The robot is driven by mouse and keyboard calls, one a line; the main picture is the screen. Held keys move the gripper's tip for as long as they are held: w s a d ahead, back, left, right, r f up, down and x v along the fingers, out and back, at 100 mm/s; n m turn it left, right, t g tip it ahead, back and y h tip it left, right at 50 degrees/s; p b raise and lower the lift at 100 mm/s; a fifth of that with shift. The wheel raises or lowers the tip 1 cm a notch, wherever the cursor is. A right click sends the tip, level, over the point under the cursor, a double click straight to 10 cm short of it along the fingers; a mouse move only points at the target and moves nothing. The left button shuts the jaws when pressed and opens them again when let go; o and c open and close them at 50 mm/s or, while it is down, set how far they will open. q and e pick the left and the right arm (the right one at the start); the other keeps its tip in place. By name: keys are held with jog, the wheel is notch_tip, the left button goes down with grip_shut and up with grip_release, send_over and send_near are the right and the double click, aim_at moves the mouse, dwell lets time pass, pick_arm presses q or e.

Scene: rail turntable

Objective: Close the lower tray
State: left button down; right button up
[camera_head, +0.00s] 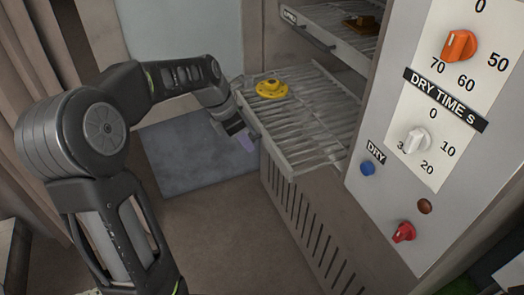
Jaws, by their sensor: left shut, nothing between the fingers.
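The lower tray (312,142) is a wire rack pulled out of the cabinet, with a yellow round part (271,89) lying on it near its back left. My left arm reaches in from the left. My left gripper (246,138) is shut and empty, beside the tray's front left edge. I cannot tell whether it touches the tray. The upper tray (333,20) is above and behind, with an orange-brown part (361,24) on it. My right gripper is not in view.
The cabinet's control panel on the right has an orange knob (460,46), a white knob (413,140), a blue button (367,168) and a red knob (403,232). A vented panel (309,221) is below the tray. A grey mat (190,160) lies on the floor at left.

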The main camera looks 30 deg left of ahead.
pick_arm(q)
jog(key=w+d+f, duration=0.4)
jog(key=w+f, duration=0.2)
jog(key=f, duration=0.3)
jog(key=shift+w+d+p, duration=0.15)
jog(key=shift+d+p, duration=0.05)
jog(key=shift+p, duration=0.25)
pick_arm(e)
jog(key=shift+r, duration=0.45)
